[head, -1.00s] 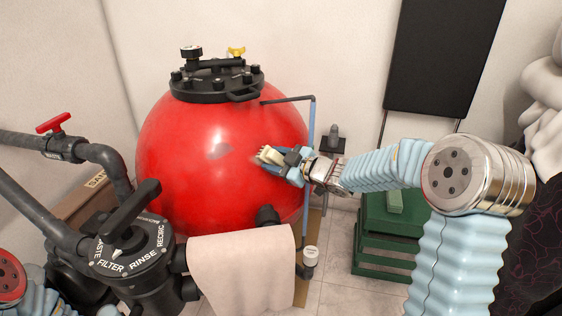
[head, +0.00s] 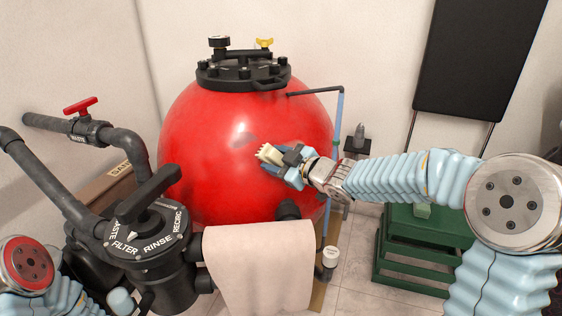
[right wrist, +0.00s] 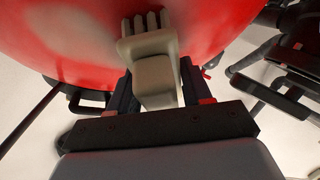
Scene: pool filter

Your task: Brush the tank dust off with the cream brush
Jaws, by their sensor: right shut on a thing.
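The red spherical tank (head: 205,130) stands at the centre of the head view, with a dull grey dust patch (head: 245,139) on its front upper face. My right gripper (head: 279,161) is shut on the cream brush (head: 268,154) in front of the tank's right half, just right of and below the patch. In the right wrist view the brush (right wrist: 153,75) sits between the fingers with its bristles pointing at the red surface (right wrist: 70,40). I cannot tell whether the bristles touch it. My left arm shows at the lower left; its gripper is out of view.
A black valve (head: 150,235) and grey pipes (head: 40,180) stand left of the tank. A pinkish towel (head: 258,265) hangs in front. A thin blue pipe (head: 337,130) runs down the right side. A green crate (head: 410,260) stands at the right on the tiled floor.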

